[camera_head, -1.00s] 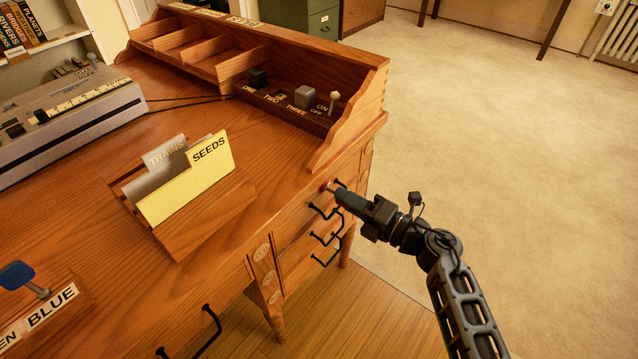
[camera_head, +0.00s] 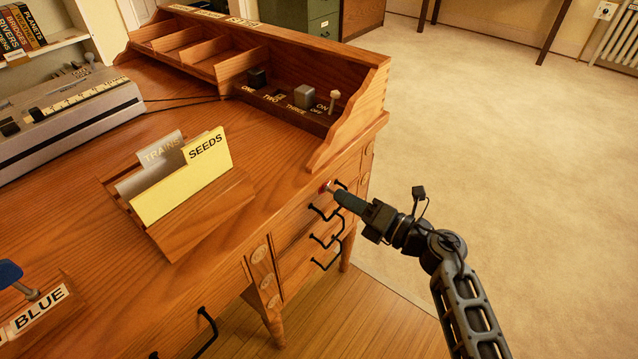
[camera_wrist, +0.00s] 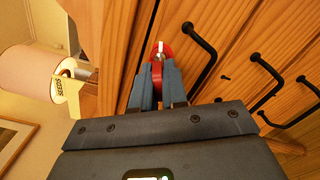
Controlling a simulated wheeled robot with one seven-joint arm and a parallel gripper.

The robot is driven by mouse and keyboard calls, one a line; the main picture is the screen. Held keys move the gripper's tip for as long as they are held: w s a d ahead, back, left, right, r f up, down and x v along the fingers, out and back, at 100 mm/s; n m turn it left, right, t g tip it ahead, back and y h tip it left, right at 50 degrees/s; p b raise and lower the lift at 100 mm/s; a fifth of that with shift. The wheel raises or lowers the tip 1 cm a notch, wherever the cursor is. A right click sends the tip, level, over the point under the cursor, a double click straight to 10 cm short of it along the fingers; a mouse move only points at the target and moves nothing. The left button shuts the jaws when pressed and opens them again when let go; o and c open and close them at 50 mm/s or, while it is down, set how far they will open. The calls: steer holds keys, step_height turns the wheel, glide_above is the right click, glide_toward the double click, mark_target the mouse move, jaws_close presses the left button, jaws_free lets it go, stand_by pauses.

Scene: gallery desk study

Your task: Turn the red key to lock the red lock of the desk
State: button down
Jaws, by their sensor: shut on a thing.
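The red lock (camera_wrist: 162,50) sits on the front of the wooden desk (camera_head: 215,120), above the top drawer's black handle. In the head view the lock (camera_head: 324,188) is a small red spot just past my fingertips. The red key (camera_wrist: 155,67) is in the lock, its red part between my fingers. My gripper (camera_wrist: 158,85) is shut on the red key, pointing at the desk front. In the head view my gripper (camera_head: 338,193) hides most of the key.
Black drawer handles (camera_head: 326,238) stick out just below my gripper. A file holder (camera_head: 195,215) with a yellow SEEDS card stands on the desktop. A row of switches (camera_head: 295,100) sits at the back right. The carpet (camera_head: 480,140) to the right is clear.

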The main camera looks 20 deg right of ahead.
steer(key=shift+n+b, duration=1.1)
steer(key=shift+n, duration=0.4)
steer(key=shift+f+n+b, duration=0.1)
steer(key=shift+n+b, duration=0.3)
steer(key=shift+b, duration=0.05)
steer(key=shift+n+b, duration=0.7)
steer(key=shift+n, duration=0.4)
